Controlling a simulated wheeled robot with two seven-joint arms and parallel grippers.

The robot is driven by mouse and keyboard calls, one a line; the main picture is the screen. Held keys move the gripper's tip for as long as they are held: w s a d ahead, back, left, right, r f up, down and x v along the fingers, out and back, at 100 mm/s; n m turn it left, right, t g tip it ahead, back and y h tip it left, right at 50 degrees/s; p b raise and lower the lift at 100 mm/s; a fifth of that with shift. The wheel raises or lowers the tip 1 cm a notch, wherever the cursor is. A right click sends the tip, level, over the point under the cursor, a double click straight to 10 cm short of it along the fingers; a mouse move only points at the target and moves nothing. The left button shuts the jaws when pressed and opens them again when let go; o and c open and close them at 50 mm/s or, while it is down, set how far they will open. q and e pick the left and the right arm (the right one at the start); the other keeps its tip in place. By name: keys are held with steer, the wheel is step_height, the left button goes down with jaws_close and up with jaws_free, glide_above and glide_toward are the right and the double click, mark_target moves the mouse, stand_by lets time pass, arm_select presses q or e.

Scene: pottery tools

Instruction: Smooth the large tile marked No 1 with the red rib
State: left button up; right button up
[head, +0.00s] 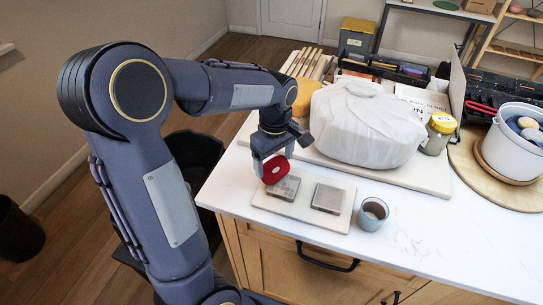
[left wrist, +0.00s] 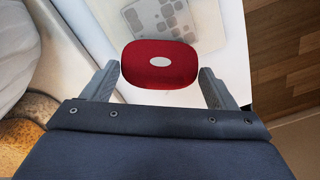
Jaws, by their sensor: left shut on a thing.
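My left gripper (head: 272,164) is shut on the red rib (head: 276,170), a rounded red piece with a pale oval spot. In the left wrist view the rib (left wrist: 160,72) sits between the two fingers (left wrist: 159,84). Two grey square tiles lie side by side on a pale board (head: 304,206): a left tile (head: 285,189) and a right tile (head: 327,198). The rib is just above or at the far edge of the left tile; contact cannot be told. A tile (left wrist: 158,18) shows beyond the rib in the wrist view. I cannot read which tile is marked No 1.
A large cloth-wrapped bundle (head: 362,122) stands close behind the tiles. A grey-blue cup (head: 373,214) is right of the board. A yellow-lidded jar (head: 439,134) and a white bucket (head: 512,143) stand further right. The white countertop (head: 440,225) is clear at front right.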

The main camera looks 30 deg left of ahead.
arm_select(q)
steer(key=shift+s+d+f, duration=0.1)
steer(key=shift+s+d, duration=0.1)
steer(key=shift+d, duration=0.45)
steer(key=shift+s+d+f, duration=0.15)
steer(key=shift+s+d, duration=0.05)
steer(key=shift+d, duration=0.45)
steer(key=shift+s+d+f, duration=0.1)
steer(key=shift+s+d, duration=0.1)
steer(key=shift+d, duration=0.45)
steer(key=shift+s+d+r, duration=0.15)
steer(key=shift+s+d, duration=0.1)
steer(key=shift+d, duration=0.55)
steer(key=shift+r, duration=0.1)
steer(key=shift+w+r+p, duration=0.1)
steer(key=shift+r+p, duration=0.75)
steer(key=shift+r, duration=0.25)
step_height(320, 180, up, 5)
steer(key=p, duration=0.4)
